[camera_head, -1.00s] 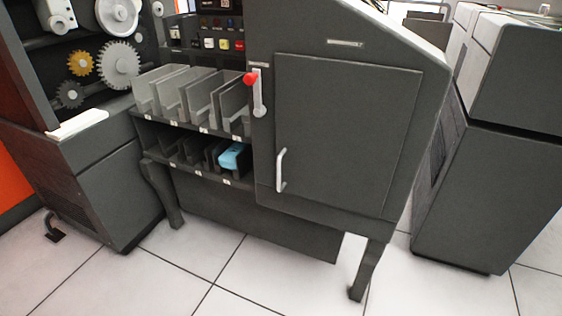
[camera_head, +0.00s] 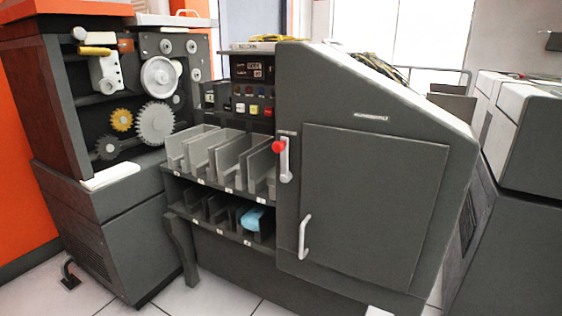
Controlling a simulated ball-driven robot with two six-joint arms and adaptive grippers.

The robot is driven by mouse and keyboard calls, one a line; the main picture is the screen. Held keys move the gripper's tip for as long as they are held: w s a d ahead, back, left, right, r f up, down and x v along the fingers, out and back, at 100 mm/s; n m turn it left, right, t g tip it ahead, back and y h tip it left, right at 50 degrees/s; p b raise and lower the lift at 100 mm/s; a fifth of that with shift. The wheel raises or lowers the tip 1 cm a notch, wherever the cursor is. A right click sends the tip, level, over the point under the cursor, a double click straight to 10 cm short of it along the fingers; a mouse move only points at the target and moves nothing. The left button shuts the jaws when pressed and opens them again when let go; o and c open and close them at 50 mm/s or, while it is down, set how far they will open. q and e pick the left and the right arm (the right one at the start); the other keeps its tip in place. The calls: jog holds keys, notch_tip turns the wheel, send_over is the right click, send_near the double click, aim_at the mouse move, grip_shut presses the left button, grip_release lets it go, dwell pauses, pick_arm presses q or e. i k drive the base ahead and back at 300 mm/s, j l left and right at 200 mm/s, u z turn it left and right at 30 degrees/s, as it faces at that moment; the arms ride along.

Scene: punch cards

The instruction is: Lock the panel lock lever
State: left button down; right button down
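The panel lock lever (camera_head: 284,160) is a small light-grey handle with a red ball knob (camera_head: 278,147) at its upper end. It is mounted on the dark grey cabinet, just left of the closed door panel (camera_head: 375,205). The knob is at the top of the lever, which hangs down below it. The door panel has a white vertical handle (camera_head: 304,237) at its lower left. Neither of my grippers is in view.
Left of the door, card slots (camera_head: 230,155) stand on an upper shelf, with a blue item (camera_head: 252,219) in the lower shelf. Exposed gears (camera_head: 155,122) are further left. Another grey cabinet (camera_head: 510,255) stands at right. Light tiled floor (camera_head: 215,297) shows in front.

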aim_at(282, 146)
jog(key=i+j, duration=0.2)
jog(key=i, duration=0.2)
jog(key=i+j, duration=0.15)
jog(key=i, duration=0.25)
jog(key=i+j, duration=0.3)
jog(key=j, duration=0.25)
jog(key=i+j+z, duration=0.1)
jog(key=j, duration=0.15)
